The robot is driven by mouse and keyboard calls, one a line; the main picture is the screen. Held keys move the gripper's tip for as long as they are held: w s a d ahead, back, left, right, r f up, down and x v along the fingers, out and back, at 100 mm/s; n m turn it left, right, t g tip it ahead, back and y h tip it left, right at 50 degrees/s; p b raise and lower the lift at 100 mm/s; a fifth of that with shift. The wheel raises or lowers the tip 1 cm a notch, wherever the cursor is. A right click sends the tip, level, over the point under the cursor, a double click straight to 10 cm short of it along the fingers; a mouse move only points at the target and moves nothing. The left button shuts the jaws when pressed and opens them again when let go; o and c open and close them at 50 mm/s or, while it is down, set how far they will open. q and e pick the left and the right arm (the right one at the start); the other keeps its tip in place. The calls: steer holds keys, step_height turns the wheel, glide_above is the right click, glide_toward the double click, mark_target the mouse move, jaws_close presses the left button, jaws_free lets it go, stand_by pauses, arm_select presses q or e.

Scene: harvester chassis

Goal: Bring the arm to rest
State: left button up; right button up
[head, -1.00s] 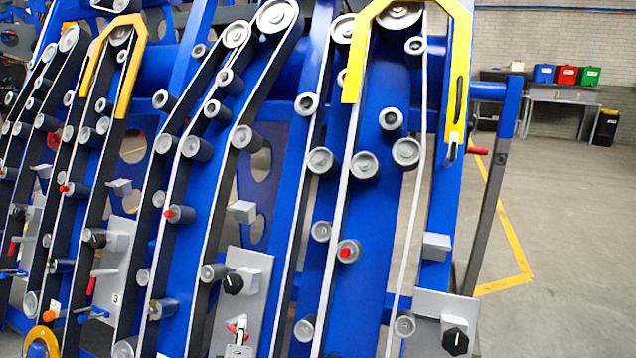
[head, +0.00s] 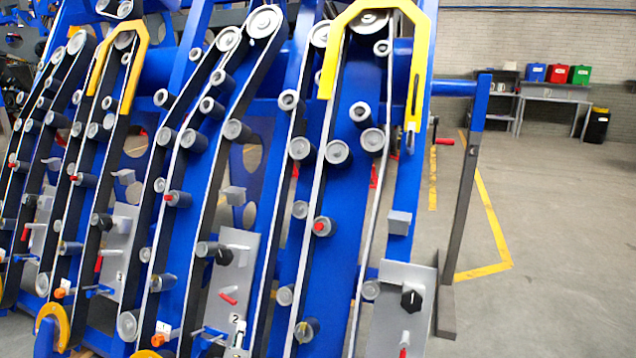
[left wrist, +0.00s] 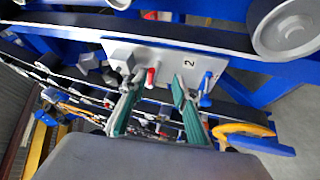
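My left gripper (left wrist: 156,84) shows in the left wrist view. Its two green fingers are apart, with no object seen between them. They point toward a grey panel (left wrist: 170,68) marked 2, with a red lever (left wrist: 151,76) and a blue lever (left wrist: 206,90); the distance is hard to judge. The panel marked 2 (head: 236,262) also shows in the head view. I cannot make out either gripper clearly in the head view. My right gripper is in neither view.
The tall blue harvester chassis (head: 268,190) with rollers and belts fills the left and middle. A yellow guard (head: 423,60) tops its right section. A dark post (head: 463,205) stands at its right. Open grey floor (head: 555,270) lies beyond, with a bench (head: 556,93) at the back.

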arm_select(q)
steer(key=s+d+m+g+h+p, duration=0.1)
steer(key=s+m, duration=0.9)
steer(key=s, duration=1.2)
steer(key=s+d+r+m+g+h+p, duration=0.1)
steer(key=s+m+g+h+p, duration=0.2)
steer(key=s, duration=1.9)
steer(key=m+p, duration=0.3)
steer(key=m, duration=0.4)
steer(key=shift+s+d+r+g+h, duration=0.15)
steer(key=shift+s+g+h, duration=0.15)
steer(key=shift+g, duration=0.1)
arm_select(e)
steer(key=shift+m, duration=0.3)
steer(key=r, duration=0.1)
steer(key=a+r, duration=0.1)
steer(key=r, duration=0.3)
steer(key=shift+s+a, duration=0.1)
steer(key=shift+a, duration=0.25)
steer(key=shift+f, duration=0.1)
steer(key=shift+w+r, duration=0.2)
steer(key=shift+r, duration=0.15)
